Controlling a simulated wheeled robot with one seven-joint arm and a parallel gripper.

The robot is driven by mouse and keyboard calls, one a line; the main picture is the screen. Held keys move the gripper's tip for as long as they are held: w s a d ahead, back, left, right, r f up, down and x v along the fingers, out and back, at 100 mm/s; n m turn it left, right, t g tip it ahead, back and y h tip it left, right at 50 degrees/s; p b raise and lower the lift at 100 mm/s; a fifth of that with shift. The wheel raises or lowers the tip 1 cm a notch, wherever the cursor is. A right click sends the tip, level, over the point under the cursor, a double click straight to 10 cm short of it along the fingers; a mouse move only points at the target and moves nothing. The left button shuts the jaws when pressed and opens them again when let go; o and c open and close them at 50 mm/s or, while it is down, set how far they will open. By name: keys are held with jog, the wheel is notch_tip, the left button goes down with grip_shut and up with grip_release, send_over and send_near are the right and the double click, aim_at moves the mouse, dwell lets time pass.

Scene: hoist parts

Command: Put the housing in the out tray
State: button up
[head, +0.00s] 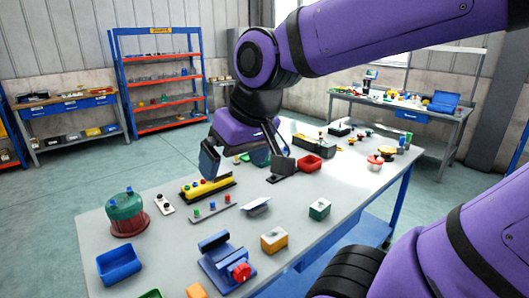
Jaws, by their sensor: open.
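My gripper (245,170) is open above the middle of the table, with its two dark fingers spread wide. A green object (259,158) shows behind and between the fingers, partly hidden by them. A round part with a green top and dark red base (126,217) stands at the table's left end, well apart from my gripper; it may be the housing, but I cannot tell for sure. A blue open tray (119,266) is at the near left corner. I cannot tell which one is the out tray.
Near the front are a blue vise-like fixture (228,262), an orange block (274,240) and a green-white block (319,209). A yellow bar (208,187) and a strip with coloured knobs (211,208) lie left of centre. Clear tabletop (355,195) lies at the right.

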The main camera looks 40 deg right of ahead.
jog(key=shift+t+h, duration=0.3)
jog(key=shift+h, duration=0.3)
jog(key=s, duration=0.1)
jog(key=s+d+r, duration=0.1)
jog(key=s, duration=0.1)
jog(key=s+d, duration=0.1)
jog(key=shift+s+d+r, duration=0.1)
jog(key=shift+s+r, duration=0.1)
jog(key=shift+r, duration=0.15)
dwell(0.3)
